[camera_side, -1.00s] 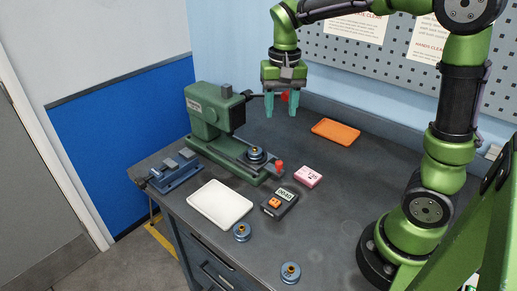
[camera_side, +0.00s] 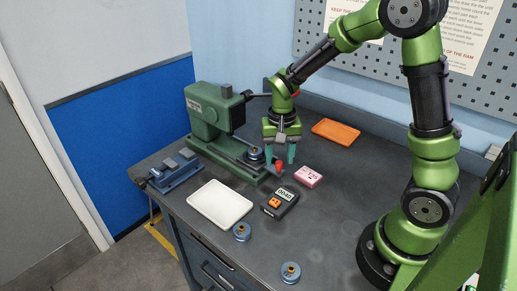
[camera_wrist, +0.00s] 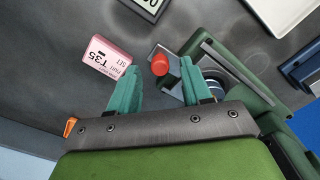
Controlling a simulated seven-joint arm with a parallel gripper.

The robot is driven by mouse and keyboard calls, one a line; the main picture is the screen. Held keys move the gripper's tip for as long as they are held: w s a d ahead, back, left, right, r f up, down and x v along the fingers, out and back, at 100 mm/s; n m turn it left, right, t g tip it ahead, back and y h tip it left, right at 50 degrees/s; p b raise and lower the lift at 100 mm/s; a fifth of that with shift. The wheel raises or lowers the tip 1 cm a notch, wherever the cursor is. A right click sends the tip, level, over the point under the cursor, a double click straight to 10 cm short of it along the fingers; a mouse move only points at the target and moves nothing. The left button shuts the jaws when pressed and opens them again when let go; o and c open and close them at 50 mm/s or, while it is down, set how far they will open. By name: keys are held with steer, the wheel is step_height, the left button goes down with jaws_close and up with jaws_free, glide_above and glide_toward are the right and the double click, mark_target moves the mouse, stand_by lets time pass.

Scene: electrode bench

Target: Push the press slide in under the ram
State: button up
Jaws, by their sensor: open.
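The green press (camera_side: 214,110) stands at the left back of the bench, its head over the inner end of its bed. The press slide (camera_wrist: 176,68) is drawn out toward the bed's outer end, with a blue round die (camera_side: 255,153) on it, clear of the ram. Its red knob (camera_side: 279,166) is at the outer end. My gripper (camera_side: 280,158) is open, with teal fingers pointing down just above the knob. In the wrist view the red knob (camera_wrist: 160,65) shows between the fingertips, apparently untouched. The right finger partly hides the slide and die.
A pink block (camera_side: 308,177) and a dark meter (camera_side: 279,203) lie close to the knob. A white tray (camera_side: 220,204), loose blue dies (camera_side: 242,232) and a blue fixture (camera_side: 175,171) are nearer the front. An orange tray (camera_side: 337,132) lies at the back.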

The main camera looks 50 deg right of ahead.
steer(key=shift+f, duration=0.7)
jaws_close()
